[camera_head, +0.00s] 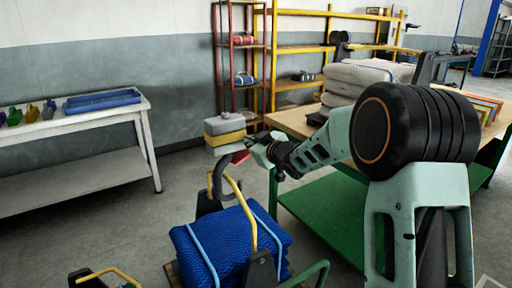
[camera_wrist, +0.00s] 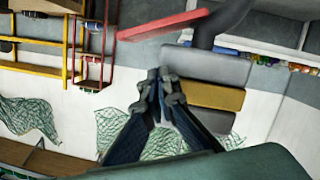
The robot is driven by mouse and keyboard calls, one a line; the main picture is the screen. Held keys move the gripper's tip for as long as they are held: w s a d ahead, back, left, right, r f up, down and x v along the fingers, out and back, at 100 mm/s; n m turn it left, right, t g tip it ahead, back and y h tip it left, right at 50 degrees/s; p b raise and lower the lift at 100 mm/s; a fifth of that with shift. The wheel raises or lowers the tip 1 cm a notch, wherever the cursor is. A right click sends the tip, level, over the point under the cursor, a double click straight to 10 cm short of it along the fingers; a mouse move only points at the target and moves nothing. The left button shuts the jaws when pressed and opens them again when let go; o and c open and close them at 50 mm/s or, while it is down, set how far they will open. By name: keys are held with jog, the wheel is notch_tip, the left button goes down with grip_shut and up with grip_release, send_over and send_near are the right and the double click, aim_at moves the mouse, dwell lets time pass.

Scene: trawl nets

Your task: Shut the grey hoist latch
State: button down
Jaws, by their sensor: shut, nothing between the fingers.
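The hoist block (camera_head: 225,130), grey with a yellow band, hangs left of my arm in the head view. It also shows in the wrist view (camera_wrist: 205,68), right of my fingers. A dark grey hook (camera_head: 219,168) curves down below it; part of it shows at the top of the wrist view (camera_wrist: 222,22). A red bar (camera_wrist: 162,24), which looks like the latch, sticks out beside the hook, its free end away from it. My gripper (camera_wrist: 159,78) is shut and empty, close to the block and apart from the bar. Whether it touches the block is unclear.
A green-framed workbench (camera_head: 290,122) with stacked sacks (camera_head: 360,75) is at right. A white table (camera_head: 80,118) with a blue tray stands at left.

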jog(key=shift+w+d+f+b, duration=0.2)
jog(key=shift+f, duration=0.4)
jog(key=shift+w+d+f+b, duration=0.15)
jog(key=shift+d+f, duration=0.05)
jog(key=shift+f, duration=0.4)
jog(key=shift+w+d+f+b, duration=0.2)
jog(key=shift+f, duration=0.4)
